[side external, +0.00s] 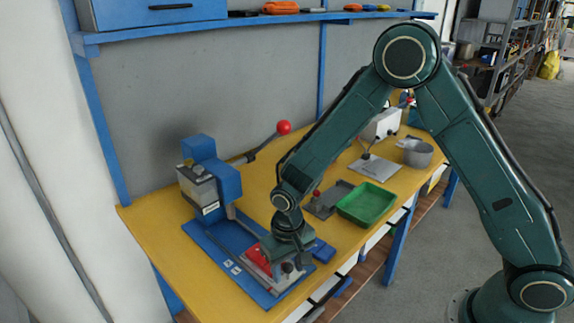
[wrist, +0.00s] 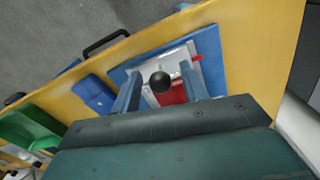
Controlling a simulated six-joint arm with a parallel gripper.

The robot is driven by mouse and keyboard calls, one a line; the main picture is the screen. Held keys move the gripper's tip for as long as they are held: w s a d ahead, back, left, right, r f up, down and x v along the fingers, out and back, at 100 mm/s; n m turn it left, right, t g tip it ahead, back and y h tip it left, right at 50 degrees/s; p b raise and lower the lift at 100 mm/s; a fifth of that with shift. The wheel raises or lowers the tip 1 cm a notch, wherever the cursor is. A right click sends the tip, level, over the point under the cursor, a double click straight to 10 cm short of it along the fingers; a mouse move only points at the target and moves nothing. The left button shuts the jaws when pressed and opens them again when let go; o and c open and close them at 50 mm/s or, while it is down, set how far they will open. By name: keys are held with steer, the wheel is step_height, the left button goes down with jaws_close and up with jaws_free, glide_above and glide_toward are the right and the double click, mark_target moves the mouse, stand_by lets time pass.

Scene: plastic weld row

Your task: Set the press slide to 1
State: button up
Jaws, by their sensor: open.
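The blue press (side external: 212,170) stands at the back left of the yellow bench, with a lever ending in a red ball (side external: 283,127). Its blue base plate (side external: 213,245) runs toward the front edge and carries small white number labels (side external: 230,266). The press slide, a light metal plate with a red part (side external: 258,260), sits at the front end of the base. It shows in the wrist view with a black round knob (wrist: 160,82). My gripper (side external: 291,266) is low over the slide. In the wrist view its open fingers (wrist: 160,76) stand either side of the knob, apart from it.
A blue block (side external: 323,250) lies close to the right of my gripper. A green tray (side external: 368,204), a grey fixture (side external: 328,200) and a grey pot (side external: 418,154) stand farther right. A blue shelf (side external: 260,20) runs along the wall above.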

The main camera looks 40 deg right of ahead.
mark_target(258, 249)
jaws_close()
steer(key=shift+w, duration=5.2)
jaws_free()
steer(key=shift+r, duration=0.1)
step_height(258, 249, up, 14)
